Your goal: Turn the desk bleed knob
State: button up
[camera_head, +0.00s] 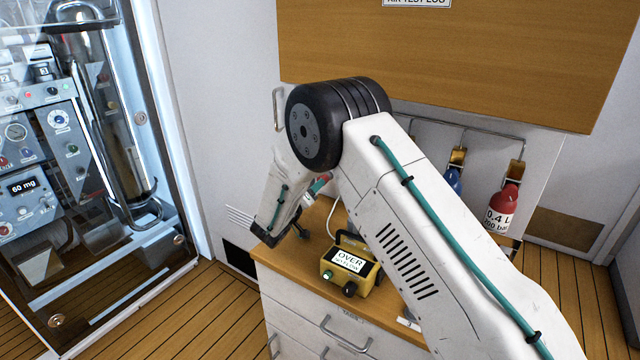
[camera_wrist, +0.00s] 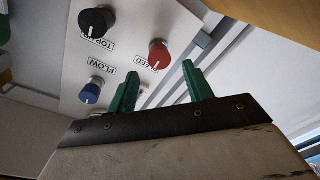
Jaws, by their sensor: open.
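In the wrist view a pale panel carries a red knob (camera_wrist: 158,54) with a white pointer line, beside a label that reads as BLEED, partly hidden by a finger. A black knob (camera_wrist: 97,21) labelled TOP-UP and a blue knob (camera_wrist: 91,91) labelled FLOW are on the same panel. My gripper (camera_wrist: 160,68) has two green fingers spread apart and empty. In the picture the red knob lies just beyond the gap between the fingertips; I cannot tell the depth between them. In the head view my arm covers much of the desk, and the knob panel is not clearly visible.
The wooden desk (camera_head: 387,318) carries a yellow meter (camera_head: 360,278) whose display reads OVER. A red bottle (camera_head: 503,207) and a blue bottle (camera_head: 453,180) hang behind my arm. A wooden board (camera_head: 440,50) is above. A glass cabinet (camera_head: 90,180) stands at left.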

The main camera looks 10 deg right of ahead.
jog(key=x, duration=0.5)
